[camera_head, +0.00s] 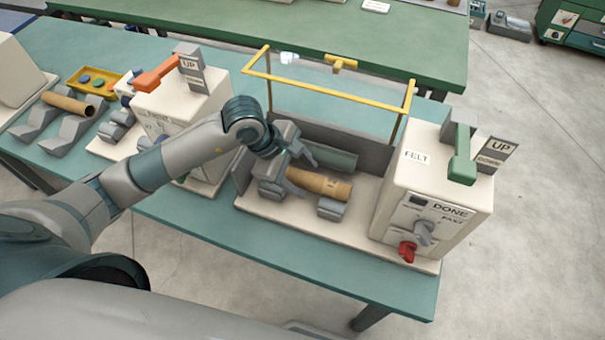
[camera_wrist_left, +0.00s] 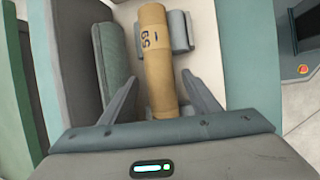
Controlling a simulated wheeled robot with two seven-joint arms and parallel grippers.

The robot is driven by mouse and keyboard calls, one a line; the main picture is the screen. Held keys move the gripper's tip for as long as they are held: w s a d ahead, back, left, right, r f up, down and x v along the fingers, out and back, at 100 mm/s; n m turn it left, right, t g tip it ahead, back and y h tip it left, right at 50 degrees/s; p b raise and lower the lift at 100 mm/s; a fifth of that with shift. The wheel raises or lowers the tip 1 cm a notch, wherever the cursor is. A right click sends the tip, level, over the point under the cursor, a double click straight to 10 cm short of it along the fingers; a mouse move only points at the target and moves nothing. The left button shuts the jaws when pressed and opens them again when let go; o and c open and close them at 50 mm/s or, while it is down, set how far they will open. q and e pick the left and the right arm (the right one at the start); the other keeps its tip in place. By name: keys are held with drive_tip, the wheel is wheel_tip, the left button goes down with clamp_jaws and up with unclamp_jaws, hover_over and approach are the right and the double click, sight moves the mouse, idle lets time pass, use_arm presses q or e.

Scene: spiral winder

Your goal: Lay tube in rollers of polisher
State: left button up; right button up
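The tan cardboard tube (camera_head: 322,185) lies along the grey rollers (camera_head: 331,208) of the polisher, whose white housing (camera_head: 385,205) reads FELT and DONE. In the left wrist view the tube (camera_wrist_left: 160,60), printed with dark marks, runs lengthwise between my fingers. Grey roller parts (camera_wrist_left: 180,32) flank its far end. My left gripper (camera_head: 303,170) is over the tube's near-left end with its fingers spread; in the left wrist view (camera_wrist_left: 162,100) both fingers stand apart from the tube. The tube's lower end is hidden by the gripper body. My right gripper is out of view.
A yellow-framed clear guard (camera_head: 335,80) stands raised behind the rollers. A green lever (camera_head: 462,165) and a red knob (camera_head: 407,250) are on the polisher. Left are another machine with an orange lever (camera_head: 158,74), a second tube (camera_head: 68,103) on grey cradles, and a yellow tray (camera_head: 75,88).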

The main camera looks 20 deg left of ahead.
use_arm(q)
drive_tip(key=shift+r, duration=0.15)
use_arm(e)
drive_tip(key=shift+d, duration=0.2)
use_arm(q)
drive_tip(key=shift+s+a+r+b, duration=0.1)
drive_tip(key=shift+a+r+b, duration=0.2)
drive_tip(key=shift+r, duration=0.2)
drive_tip(key=b+v, duration=0.3)
drive_tip(key=v, duration=1.3)
drive_tip(key=shift+b, duration=0.35)
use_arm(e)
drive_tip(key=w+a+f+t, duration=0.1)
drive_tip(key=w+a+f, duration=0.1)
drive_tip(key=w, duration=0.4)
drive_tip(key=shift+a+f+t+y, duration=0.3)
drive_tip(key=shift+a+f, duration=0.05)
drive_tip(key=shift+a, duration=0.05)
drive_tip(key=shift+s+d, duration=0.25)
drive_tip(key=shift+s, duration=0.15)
use_arm(q)
wheel_tip(320, 180, up, 7)
drive_tip(key=p, duration=0.3)
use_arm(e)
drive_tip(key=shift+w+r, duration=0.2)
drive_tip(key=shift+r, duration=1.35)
